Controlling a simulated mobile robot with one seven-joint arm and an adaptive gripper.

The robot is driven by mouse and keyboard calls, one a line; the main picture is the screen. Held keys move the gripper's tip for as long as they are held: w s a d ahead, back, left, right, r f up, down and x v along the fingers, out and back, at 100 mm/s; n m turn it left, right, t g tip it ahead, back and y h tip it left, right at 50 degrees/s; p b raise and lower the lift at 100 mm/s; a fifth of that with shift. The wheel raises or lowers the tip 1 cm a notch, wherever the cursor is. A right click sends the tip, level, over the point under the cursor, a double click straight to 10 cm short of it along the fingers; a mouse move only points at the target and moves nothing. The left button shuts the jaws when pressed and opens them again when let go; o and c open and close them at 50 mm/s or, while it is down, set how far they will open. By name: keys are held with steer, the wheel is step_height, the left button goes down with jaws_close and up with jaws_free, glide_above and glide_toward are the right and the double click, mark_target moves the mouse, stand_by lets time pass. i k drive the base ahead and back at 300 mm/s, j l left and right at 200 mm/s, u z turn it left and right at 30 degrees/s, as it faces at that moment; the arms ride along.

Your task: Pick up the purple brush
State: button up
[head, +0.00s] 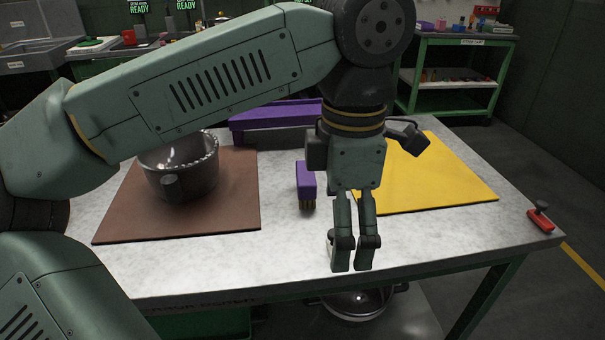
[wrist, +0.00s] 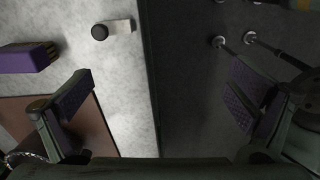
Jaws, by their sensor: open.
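The purple brush (head: 306,180) lies on the grey-white table between the two mats, its tan bristles facing the front edge. In the head view its right side is close to my arm's end. My gripper (head: 354,266) points down near the table's front edge, to the right of and nearer than the brush. In the wrist view the brush (wrist: 25,59) is at the far left, outside the fingers. My gripper (wrist: 163,82) is open there, fingers wide apart, with nothing between them but the table edge and floor below.
A dark pot (head: 180,165) stands on a brown mat (head: 120,215) at left. A purple box (head: 275,122) lies behind the brush. A yellow mat (head: 440,170) and a red block with a dark knob (head: 541,221) are at right. A small white piece with a black knob (wrist: 112,29) lies near the edge.

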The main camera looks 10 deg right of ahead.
mark_target(308, 187)
steer(key=i, duration=0.85)
